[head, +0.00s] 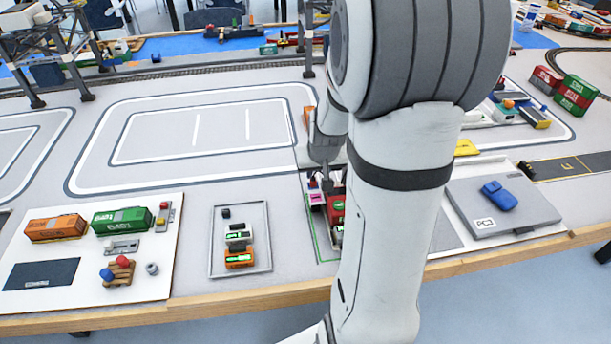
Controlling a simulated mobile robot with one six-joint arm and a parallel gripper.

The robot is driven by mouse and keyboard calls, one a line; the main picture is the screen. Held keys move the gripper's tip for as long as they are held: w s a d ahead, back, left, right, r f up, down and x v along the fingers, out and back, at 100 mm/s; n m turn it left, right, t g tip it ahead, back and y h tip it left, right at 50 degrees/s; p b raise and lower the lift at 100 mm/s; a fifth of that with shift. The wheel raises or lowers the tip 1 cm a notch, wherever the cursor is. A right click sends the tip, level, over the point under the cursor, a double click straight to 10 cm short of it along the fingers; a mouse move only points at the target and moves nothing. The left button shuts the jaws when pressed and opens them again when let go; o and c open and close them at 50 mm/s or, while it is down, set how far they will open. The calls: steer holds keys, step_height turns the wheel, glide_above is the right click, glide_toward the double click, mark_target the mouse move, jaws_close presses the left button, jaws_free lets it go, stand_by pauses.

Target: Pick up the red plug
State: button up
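A small red rounded piece, which looks like the red plug (123,261), sits on a small brown wooden pallet (122,279) on the white board at the lower left. A blue rounded piece (106,274) sits beside it on the pallet. My gripper (327,184) points down at the middle of the table, well to the right of the red plug and above a group of small pink, red and dark items. My arm hides part of that group. The fingertips are too small and too covered to show whether they are open or shut.
The white board (60,302) also bears an orange container (56,229) and a green container (122,220). A grey tray (217,271) with small stacked items stands between the board and my arm. A grey laptop-like case (470,212) lies at right.

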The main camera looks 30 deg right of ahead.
mark_target(313, 179)
steer(key=shift+x, duration=3.2)
steer(key=shift+w+a, duration=0.15)
steer(key=shift+w, duration=0.05)
steer(key=shift+c, duration=0.5)
steer(key=shift+r, duration=0.1)
jaws_close()
